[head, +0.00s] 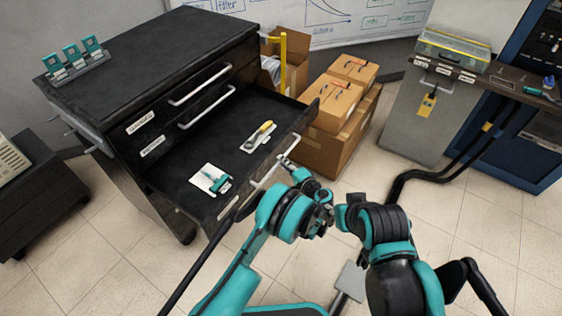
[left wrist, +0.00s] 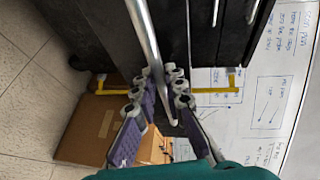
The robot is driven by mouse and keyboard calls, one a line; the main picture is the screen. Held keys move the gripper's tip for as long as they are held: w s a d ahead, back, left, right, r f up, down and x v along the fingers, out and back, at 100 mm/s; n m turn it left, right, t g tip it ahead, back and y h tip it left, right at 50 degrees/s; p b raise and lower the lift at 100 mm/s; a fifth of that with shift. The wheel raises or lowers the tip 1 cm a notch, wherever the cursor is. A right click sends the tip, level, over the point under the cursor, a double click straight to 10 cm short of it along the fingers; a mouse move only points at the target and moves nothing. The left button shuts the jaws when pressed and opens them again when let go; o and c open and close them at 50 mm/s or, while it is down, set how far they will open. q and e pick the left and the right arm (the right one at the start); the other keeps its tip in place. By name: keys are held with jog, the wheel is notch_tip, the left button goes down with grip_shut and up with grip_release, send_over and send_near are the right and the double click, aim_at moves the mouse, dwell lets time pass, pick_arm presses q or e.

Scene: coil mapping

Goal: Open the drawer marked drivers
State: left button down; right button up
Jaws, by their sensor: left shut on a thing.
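The black cabinet (head: 150,60) has its lowest visible drawer (head: 215,150) pulled well out. Inside it lie a teal tool on a white card (head: 210,178) and a yellow-handled tool (head: 262,130) on another card. My left gripper (head: 287,163) is at the far end of this drawer's silver handle (head: 262,178). In the left wrist view my gripper's fingers (left wrist: 163,88) are shut around the silver handle bar (left wrist: 147,40).
Two shut drawers with silver handles (head: 200,82) and small white labels (head: 140,122), too small to read, are above the open one. Cardboard boxes (head: 335,100) stand beside the cabinet at right. Black cables (head: 430,175) lie on the tiled floor near a grey bench.

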pick_arm(q)
jog(key=c, duration=1.6)
grip_release()
